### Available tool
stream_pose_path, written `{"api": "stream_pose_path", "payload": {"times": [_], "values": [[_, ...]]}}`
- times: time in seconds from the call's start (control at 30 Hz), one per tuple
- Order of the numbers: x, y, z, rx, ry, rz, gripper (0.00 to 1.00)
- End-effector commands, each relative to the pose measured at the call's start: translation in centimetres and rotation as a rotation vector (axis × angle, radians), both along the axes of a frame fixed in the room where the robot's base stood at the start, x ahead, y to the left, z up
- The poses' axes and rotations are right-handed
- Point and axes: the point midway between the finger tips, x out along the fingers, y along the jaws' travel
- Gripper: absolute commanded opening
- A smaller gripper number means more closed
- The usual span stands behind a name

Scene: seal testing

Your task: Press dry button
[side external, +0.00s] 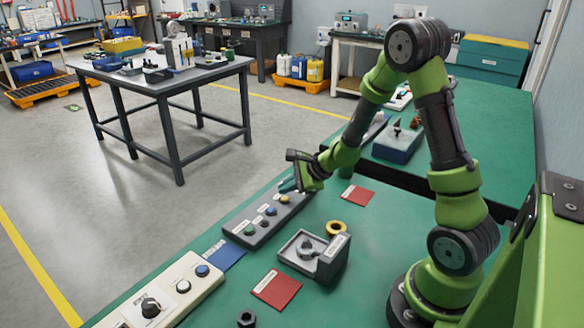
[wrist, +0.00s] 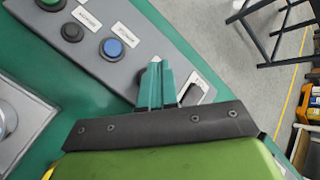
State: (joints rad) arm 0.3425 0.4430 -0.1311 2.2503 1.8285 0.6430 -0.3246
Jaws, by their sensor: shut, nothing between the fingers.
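A dark grey button panel (side external: 236,234) lies along the left edge of the green bench. In the wrist view a blue button (wrist: 112,48) and a black button (wrist: 72,32) show left of the fingers. My gripper (side external: 287,185) is over the far end of the panel, its teal fingers together and empty. In the wrist view the fingers (wrist: 155,66) cover part of the panel. I cannot tell whether they touch a button, or which button is dry.
A grey fixture (side external: 325,262) with a shallow tray stands right of the panel. A yellow ring (side external: 337,228), red cards (side external: 276,289) and a black nut (side external: 246,319) lie nearby. A cream control box (side external: 171,287) stands at the near left.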

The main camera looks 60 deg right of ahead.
Motion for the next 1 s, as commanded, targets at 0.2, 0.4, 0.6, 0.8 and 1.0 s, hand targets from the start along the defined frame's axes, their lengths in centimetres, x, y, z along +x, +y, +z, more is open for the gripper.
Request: {"api": "stream_pose_path", "payload": {"times": [0.2,0.4,0.6,0.8,1.0], "values": [[0.0,0.0,-0.7,0.0,0.002,0.001,0.0],[0.0,0.0,-0.8,0.001,0.0,-0.001,0.0],[0.0,0.0,-0.8,0.0,0.0,0.0,0.0],[0.0,0.0,-1.0,0.001,0.0,-0.001,0.0],[0.0,0.0,-1.3,0.0,0.0,0.0,0.0]]}}
